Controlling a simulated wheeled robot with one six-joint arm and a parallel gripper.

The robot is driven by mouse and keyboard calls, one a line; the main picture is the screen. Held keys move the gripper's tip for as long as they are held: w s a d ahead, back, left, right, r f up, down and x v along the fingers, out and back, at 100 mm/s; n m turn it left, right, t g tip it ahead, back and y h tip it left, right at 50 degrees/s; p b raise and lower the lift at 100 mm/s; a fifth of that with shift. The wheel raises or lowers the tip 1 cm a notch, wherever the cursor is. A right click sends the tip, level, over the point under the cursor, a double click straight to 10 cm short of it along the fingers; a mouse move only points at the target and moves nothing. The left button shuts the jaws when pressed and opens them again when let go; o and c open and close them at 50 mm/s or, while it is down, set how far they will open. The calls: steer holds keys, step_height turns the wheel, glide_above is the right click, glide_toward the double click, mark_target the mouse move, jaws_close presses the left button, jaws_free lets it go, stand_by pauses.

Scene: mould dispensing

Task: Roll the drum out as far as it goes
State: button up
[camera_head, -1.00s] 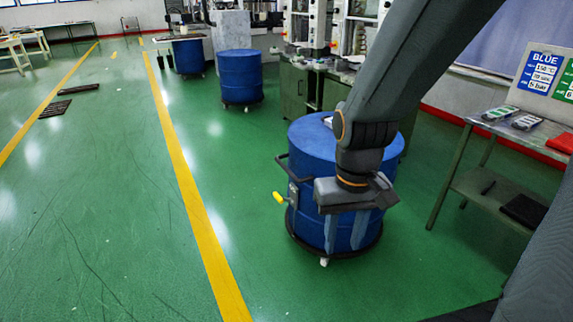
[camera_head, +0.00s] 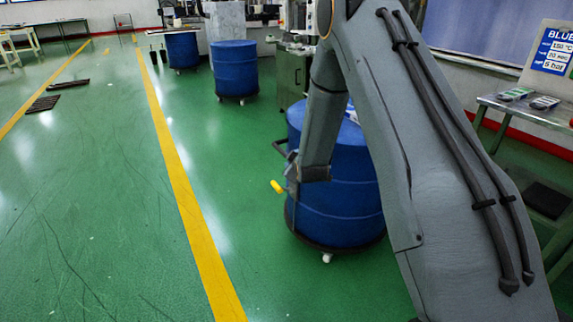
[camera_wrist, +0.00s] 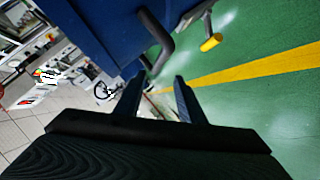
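The blue drum (camera_head: 345,205) stands upright on a low black wheeled dolly (camera_head: 310,237), partly behind my arm. A black bar handle (camera_head: 281,147) and a yellow-tipped lever (camera_head: 277,187) stick out on its left side. My gripper (camera_head: 292,165) is at that left side, close to the handle. In the wrist view my gripper (camera_wrist: 157,87) has its two fingers apart with nothing seen between them. The drum (camera_wrist: 85,25) fills the top there, with the handle (camera_wrist: 157,42) just beyond the fingertips and the yellow grip (camera_wrist: 211,42) to the right. Contact with the handle is not clear.
Two more blue drums (camera_head: 235,70) (camera_head: 182,50) stand farther back. A yellow floor line (camera_head: 185,185) runs left of the drum, with open green floor beyond it. A work table (camera_head: 530,110) with small devices is at the right. A cabinet (camera_head: 292,85) stands behind the drum.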

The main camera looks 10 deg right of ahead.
steer(key=w+f+t+b, duration=0.1)
steer(key=w+f, duration=0.1)
steer(key=w, duration=0.2)
steer(key=w+f+n+t, duration=0.1)
steer(key=w+f, duration=0.1)
steer(key=w, duration=0.2)
steer(key=w+f+n+b, duration=0.1)
steer(key=w+f, duration=0.1)
steer(key=w, duration=0.2)
steer(key=shift+d+t+b, duration=0.15)
steer(key=shift+t+b, duration=0.2)
steer(key=shift+t, duration=0.05)
steer(key=shift+c, duration=0.2)
jaws_close()
